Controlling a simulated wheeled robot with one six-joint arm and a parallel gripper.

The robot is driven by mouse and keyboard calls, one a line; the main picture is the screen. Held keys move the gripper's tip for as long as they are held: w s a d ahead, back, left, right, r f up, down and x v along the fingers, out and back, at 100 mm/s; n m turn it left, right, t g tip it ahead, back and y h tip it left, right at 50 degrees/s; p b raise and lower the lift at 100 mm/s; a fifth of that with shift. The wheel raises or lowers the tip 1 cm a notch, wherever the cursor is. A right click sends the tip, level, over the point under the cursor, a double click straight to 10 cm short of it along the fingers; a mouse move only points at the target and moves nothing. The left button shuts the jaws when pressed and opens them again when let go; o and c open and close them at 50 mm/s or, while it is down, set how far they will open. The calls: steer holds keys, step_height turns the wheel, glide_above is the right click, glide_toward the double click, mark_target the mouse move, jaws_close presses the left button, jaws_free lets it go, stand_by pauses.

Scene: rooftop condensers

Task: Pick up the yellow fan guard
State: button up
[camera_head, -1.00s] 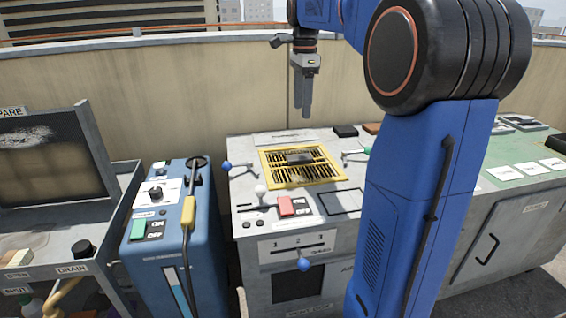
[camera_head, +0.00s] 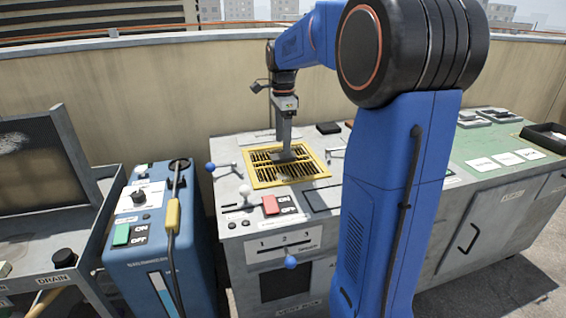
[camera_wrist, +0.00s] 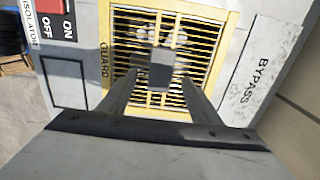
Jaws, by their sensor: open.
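The yellow fan guard (camera_head: 262,177) lies flat on top of the grey condenser unit in the head view, a yellow frame with dark slatted openings. It also shows in the wrist view (camera_wrist: 234,42), with a grey block-like handle (camera_wrist: 162,70) at its middle. My gripper (camera_head: 282,150) points down over the guard's middle, close above the handle. In the wrist view my gripper (camera_wrist: 157,85) is open, with one finger on each side of the handle. Whether the fingers touch the handle, I cannot tell.
A red isolator switch (camera_head: 270,205) and blue-knobbed levers (camera_head: 211,167) stand close around the guard. A blue machine (camera_head: 150,230) with a yellow-handled cable is to the left. A green-topped bench (camera_head: 470,150) is to the right. A wall runs behind.

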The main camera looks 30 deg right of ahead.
mark_target(283, 155)
steer(key=shift+f, duration=2.5)
steer(key=shift+w+d, duration=0.1)
steer(key=c, duration=1.4)
steer(key=shift+r, duration=0.1)
